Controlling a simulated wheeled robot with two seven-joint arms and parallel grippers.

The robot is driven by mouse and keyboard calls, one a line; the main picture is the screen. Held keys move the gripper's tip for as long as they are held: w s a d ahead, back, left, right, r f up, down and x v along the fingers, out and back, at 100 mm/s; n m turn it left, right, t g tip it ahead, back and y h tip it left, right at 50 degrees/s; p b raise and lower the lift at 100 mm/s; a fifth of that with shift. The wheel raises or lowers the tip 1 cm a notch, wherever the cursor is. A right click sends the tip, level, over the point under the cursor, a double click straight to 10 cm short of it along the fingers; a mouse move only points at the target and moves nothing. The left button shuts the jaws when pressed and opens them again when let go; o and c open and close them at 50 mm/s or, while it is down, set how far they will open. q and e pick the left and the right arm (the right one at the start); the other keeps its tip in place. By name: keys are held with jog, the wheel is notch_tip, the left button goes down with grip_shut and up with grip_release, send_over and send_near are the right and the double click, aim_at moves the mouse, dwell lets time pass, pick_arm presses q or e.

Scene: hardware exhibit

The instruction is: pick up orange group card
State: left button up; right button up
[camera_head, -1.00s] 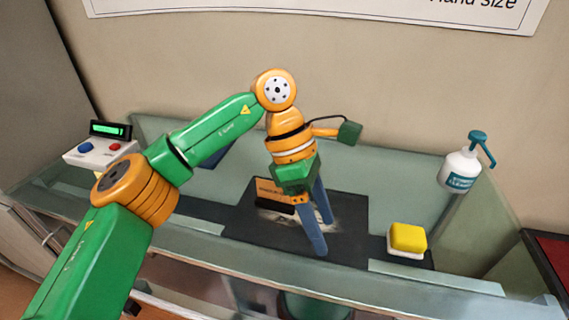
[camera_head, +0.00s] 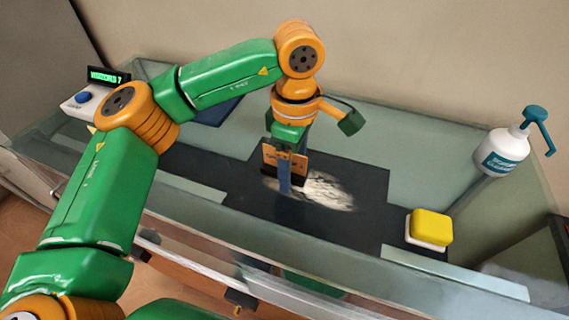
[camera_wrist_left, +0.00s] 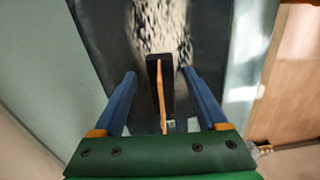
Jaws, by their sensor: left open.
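The orange group card (camera_head: 270,155) stands upright in a dark holder (camera_head: 268,176) on the black mat. In the left wrist view the card (camera_wrist_left: 161,98) shows edge-on as a thin orange strip, with its black holder (camera_wrist_left: 152,72) around its far end. My left gripper (camera_head: 291,183) is open and points down at the card. In the left wrist view its two blue fingers (camera_wrist_left: 159,74) are on either side of the card, with a gap on each side. In the head view the near finger covers part of the card. My right gripper is not in view.
A yellow-topped white block (camera_head: 431,227) sits at the mat's right end. A white pump bottle (camera_head: 503,150) stands at the right. A button box (camera_head: 82,101) with a lit display (camera_head: 108,77) is at the left. A pale speckled patch (camera_head: 318,190) lies beside the holder.

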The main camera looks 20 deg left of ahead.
pick_arm(q)
jog(key=shift+s, duration=0.1)
grip_shut()
jog(key=shift+r, duration=0.1)
